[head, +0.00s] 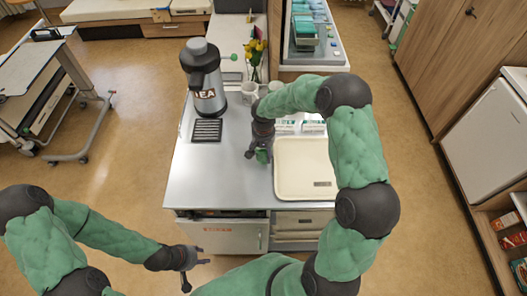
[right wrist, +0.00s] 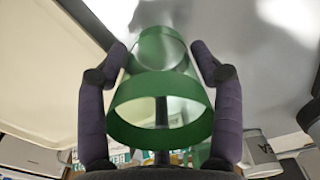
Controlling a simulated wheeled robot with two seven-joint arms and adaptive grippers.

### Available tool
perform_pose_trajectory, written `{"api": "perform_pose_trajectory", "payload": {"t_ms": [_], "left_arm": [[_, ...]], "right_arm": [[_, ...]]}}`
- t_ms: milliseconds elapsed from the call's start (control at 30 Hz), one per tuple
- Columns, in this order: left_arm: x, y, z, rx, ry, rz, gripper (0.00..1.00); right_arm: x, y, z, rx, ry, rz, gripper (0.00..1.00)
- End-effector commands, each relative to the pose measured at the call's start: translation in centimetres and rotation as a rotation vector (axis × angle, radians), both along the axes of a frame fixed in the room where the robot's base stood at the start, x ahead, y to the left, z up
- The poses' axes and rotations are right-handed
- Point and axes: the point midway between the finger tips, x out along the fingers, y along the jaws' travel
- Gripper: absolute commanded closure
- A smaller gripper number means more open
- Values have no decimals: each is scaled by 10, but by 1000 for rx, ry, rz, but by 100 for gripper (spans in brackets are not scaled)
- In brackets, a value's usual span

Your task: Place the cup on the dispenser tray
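The cup (head: 263,156), clear with green bands, is mostly hidden by my right gripper (head: 257,155) in the head view. The right wrist view shows the cup (right wrist: 160,118) between both fingers (right wrist: 160,58), which press against its sides; its wide rim faces the camera. I cannot tell whether its base touches the counter. The dark slatted dispenser tray (head: 207,130) lies empty in front of the grey-and-black dispenser (head: 204,80), left of my right gripper. My left gripper (head: 196,273) is open and empty, low in front of the counter.
A cream serving tray (head: 300,182) lies on the counter right of my right gripper. White mugs (head: 249,92) stand right of the dispenser, and small green-and-white packets (head: 313,126) lie behind the serving tray. The grey counter (head: 215,175) is clear between the dispenser tray and its front edge.

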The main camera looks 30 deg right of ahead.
Motion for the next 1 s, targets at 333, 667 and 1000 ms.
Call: {"api": "perform_pose_trajectory", "payload": {"t_ms": [333,667,1000], "left_arm": [[0,0,0,0,0,0,60],[0,0,2,0,0,0,60],[0,0,7,0,0,0,60]], "right_arm": [[-1,0,-1,0,2,1,9],[0,0,25,0,-1,0,9],[0,0,91,-1,-2,1,9]]}}
